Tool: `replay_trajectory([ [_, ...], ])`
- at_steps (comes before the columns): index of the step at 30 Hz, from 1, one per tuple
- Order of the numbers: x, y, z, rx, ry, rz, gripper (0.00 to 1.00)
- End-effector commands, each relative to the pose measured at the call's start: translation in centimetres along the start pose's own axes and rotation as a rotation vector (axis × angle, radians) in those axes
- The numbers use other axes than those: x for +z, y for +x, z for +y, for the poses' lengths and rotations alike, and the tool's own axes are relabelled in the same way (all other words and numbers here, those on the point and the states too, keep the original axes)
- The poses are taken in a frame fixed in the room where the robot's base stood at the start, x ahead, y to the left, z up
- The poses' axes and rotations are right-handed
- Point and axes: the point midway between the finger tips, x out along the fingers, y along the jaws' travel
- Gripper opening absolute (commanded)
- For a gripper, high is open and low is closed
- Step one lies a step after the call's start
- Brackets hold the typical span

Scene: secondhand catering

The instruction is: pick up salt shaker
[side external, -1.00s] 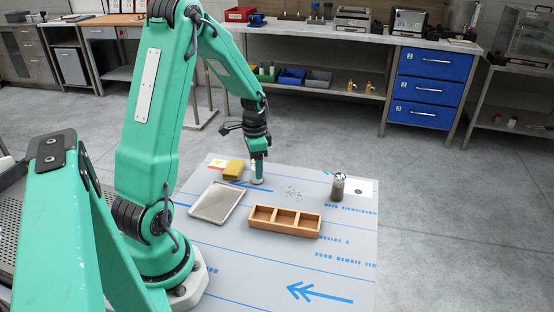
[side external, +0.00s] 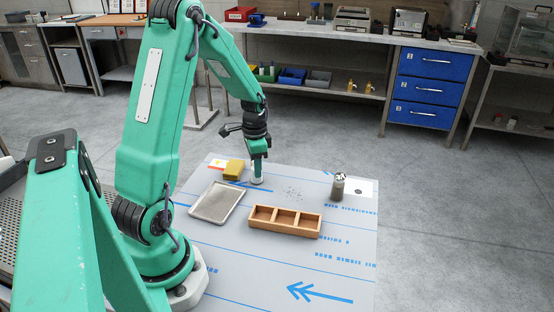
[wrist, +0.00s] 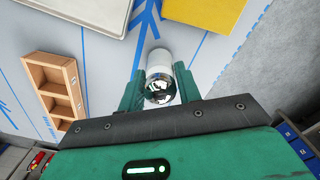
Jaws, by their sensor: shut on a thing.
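The salt shaker (wrist: 159,75) has a pale body and a shiny metal cap. In the wrist view it stands between the two green fingers of my gripper (wrist: 158,88), which are shut on it with the cap towards me. In the side view my gripper (side external: 257,163) points down at the shaker (side external: 257,180), and only its pale lower part shows below the fingers. Whether its base touches the sheet is too small to tell.
A second shaker (side external: 338,187) with dark contents stands to the right. A wooden three-compartment box (side external: 285,221), a shallow tray (side external: 217,203) and a yellow block (side external: 234,170) lie around. Scattered grains (side external: 292,192) lie on the sheet. The front of the sheet (side external: 270,260) is clear.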

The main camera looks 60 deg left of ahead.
Motion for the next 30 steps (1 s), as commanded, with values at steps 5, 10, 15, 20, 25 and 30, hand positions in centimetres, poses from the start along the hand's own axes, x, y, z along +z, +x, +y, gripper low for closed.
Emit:
replay_trajectory([
  [5,0.0,-0.1,0.0,-0.001,0.0,0.001,0.09],
  [10,0.0,-0.7,-0.1,-0.002,0.0,0.001,0.09],
  [15,-0.1,-2.3,-0.1,-0.003,0.0,0.003,0.09],
  [20,-0.2,-4.5,0.5,-0.003,0.003,0.002,0.09],
  [25,-1.2,-6.2,3.4,-0.003,0.006,0.003,0.09],
  [30,-2.1,-8.1,6.3,-0.003,0.006,0.003,0.09],
])
